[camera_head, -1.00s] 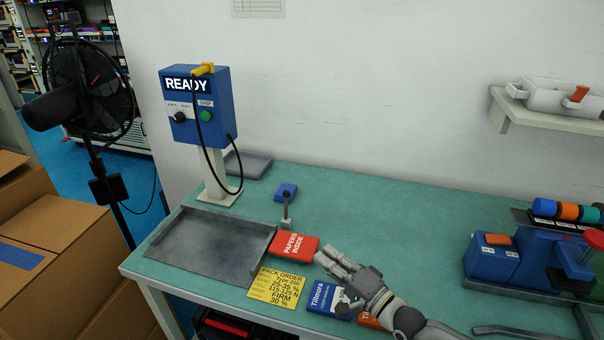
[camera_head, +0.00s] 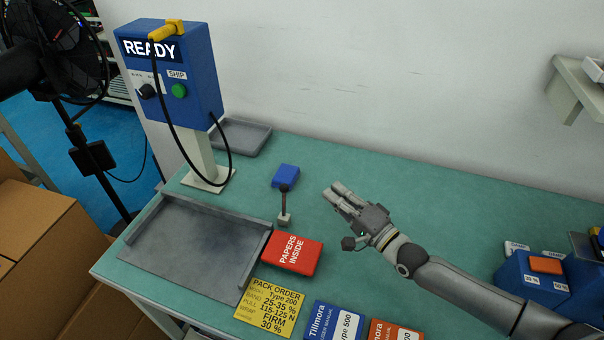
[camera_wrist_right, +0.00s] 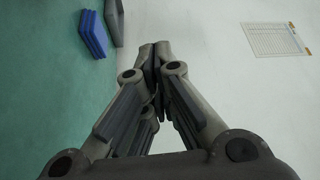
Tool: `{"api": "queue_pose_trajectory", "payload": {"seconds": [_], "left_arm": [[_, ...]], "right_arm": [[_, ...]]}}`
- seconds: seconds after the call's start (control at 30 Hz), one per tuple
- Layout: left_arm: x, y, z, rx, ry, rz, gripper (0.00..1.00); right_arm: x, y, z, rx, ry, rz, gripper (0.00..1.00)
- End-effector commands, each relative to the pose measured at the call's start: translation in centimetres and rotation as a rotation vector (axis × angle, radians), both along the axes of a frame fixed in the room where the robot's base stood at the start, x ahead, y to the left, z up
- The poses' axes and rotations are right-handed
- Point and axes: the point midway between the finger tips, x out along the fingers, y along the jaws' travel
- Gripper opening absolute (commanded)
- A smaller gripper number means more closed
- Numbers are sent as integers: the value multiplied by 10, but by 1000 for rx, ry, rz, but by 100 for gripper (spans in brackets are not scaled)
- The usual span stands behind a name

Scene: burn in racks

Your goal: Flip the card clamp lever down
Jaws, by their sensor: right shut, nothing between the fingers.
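The card clamp lever (camera_head: 284,200) stands upright on a small light base on the green bench, with a dark round knob at its top. A blue block (camera_head: 286,176) lies just behind it; a blue block also shows at the upper left of the right wrist view (camera_wrist_right: 92,34). My right gripper (camera_head: 335,190) is shut and empty, to the right of the lever and apart from it. In the right wrist view its fingertips (camera_wrist_right: 155,50) meet. The lever does not show in that view. My left gripper is not in view.
A grey tray (camera_head: 180,250) and a red "PAPERS INSIDE" packet (camera_head: 291,253) lie left and in front of the lever. A yellow order card (camera_head: 270,306) and manuals (camera_head: 334,322) line the front. A blue READY box (camera_head: 172,70) stands behind left.

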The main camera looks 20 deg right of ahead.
Motion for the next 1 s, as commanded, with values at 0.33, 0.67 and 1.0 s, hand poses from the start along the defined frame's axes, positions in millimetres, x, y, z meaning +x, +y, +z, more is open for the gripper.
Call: {"api": "queue_pose_trajectory", "payload": {"seconds": [0.33, 0.67, 1.0], "left_arm": [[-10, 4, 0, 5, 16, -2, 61], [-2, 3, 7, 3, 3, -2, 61], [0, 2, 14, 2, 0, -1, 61]], "right_arm": [[4, 2, 1, 1, -1, -1, 0], [43, 21, 7, 1, -3, -1, 0], [93, 46, 12, 0, -2, 0, 0]]}}
